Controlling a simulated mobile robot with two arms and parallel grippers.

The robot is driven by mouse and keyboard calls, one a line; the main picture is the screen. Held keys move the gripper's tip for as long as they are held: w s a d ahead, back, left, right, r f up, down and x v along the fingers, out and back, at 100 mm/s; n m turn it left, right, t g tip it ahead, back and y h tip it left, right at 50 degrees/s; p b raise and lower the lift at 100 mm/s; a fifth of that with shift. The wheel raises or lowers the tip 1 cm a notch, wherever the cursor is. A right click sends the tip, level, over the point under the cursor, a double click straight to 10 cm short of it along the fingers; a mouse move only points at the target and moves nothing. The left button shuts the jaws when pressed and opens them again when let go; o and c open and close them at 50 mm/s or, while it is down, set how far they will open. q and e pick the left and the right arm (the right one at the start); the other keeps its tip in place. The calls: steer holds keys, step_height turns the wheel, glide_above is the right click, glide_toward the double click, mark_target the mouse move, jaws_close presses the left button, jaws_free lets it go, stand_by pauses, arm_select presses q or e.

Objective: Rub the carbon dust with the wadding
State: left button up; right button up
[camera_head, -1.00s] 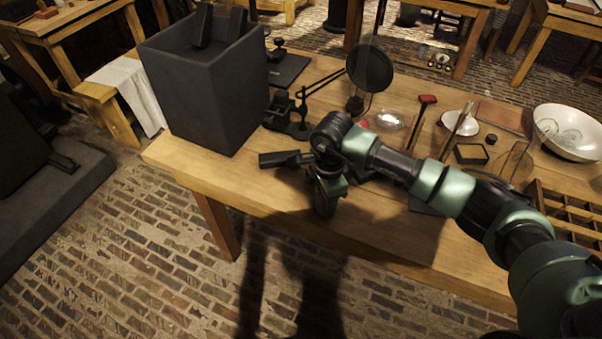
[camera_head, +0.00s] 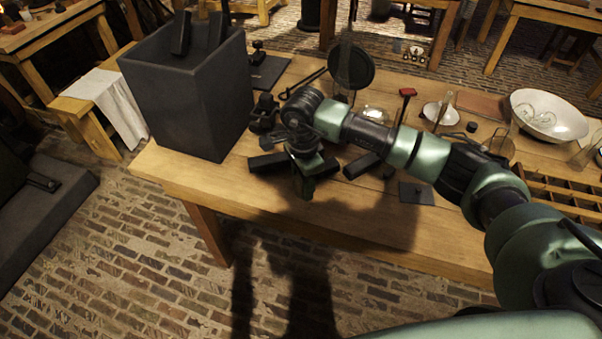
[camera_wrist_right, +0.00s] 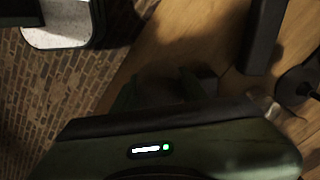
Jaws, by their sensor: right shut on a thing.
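My right gripper (camera_head: 304,186) points down at the front edge of the wooden table (camera_head: 215,185). It is shut on a small dark thing, mostly hidden; I cannot tell whether that is the wadding. In the right wrist view the fingers (camera_wrist_right: 160,88) are in deep shadow. One black bar (camera_head: 266,162) lies just left of the gripper, and another (camera_head: 361,166) lies to its right. I cannot make out the carbon dust. My left gripper is not in view.
A tall dark open box (camera_head: 190,105) with upright dark plates stands at the table's left end. A round black disc (camera_head: 351,66), a white bowl (camera_head: 548,115), a thin grey plate (camera_head: 416,193) and a compartmented wooden tray (camera_head: 560,194) are behind or right. The front strip is mostly clear.

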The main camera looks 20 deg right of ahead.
steer(key=shift+w+r+p, duration=0.1)
steer(key=shift+r+p, duration=0.2)
steer(key=shift+r, duration=1.25)
